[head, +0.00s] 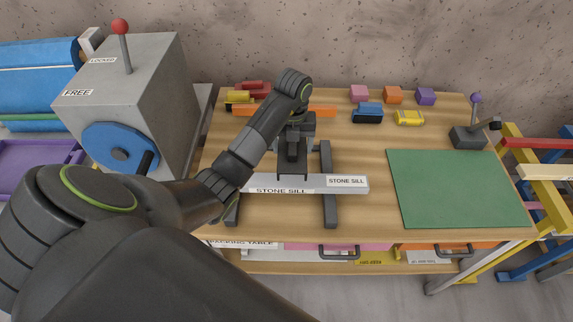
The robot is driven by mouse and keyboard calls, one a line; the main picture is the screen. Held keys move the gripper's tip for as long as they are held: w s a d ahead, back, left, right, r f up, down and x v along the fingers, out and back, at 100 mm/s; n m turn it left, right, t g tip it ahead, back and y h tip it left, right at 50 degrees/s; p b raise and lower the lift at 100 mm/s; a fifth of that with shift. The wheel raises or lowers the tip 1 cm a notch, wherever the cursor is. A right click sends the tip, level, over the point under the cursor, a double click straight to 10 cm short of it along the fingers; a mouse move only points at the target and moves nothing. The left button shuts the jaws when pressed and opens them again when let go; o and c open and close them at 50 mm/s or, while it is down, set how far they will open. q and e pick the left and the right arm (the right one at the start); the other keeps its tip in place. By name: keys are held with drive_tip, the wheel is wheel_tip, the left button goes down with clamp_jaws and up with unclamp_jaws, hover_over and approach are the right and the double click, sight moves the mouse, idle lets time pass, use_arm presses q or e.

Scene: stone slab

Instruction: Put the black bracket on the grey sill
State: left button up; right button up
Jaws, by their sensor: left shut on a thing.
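The grey sill (355,188) is a long pale bar labelled "STONE SILL". It lies across two dark supports on the wooden table. My left gripper (293,136) points down over the middle of the table, just behind the sill, and is shut on the black bracket (292,164). The bracket's lower front edge overlaps the sill's rear part in the picture. I cannot tell whether it touches the sill or hangs just above it. The gripper's fingertips are hard to make out against the dark bracket. My right gripper is not in view.
A green mat (455,190) covers the table's right side. Toy cars (367,113) and coloured blocks (393,95) stand along the back. A small lever box (468,137) is at the back right. A grey locker with a blue wheel (117,149) stands left.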

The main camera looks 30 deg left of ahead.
use_arm(q)
drive_tip(key=f+b, duration=0.1)
drive_tip(key=f, duration=0.1)
drive_tip(key=f+b, duration=0.1)
drive_tip(key=f, duration=0.2)
drive_tip(key=s+f+b, duration=0.1)
drive_tip(key=f, duration=0.2)
drive_tip(key=shift+d+f, duration=0.25)
drive_tip(key=shift+f, duration=0.35)
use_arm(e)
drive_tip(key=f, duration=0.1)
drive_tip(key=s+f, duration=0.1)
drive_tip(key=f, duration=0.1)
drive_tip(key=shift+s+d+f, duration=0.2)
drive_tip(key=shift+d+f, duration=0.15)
use_arm(q)
drive_tip(key=shift+w, duration=0.1)
drive_tip(key=shift+f, duration=0.2)
drive_tip(key=o, duration=0.7)
drive_tip(key=shift+r, duration=0.1)
drive_tip(key=shift+o, duration=1.3)
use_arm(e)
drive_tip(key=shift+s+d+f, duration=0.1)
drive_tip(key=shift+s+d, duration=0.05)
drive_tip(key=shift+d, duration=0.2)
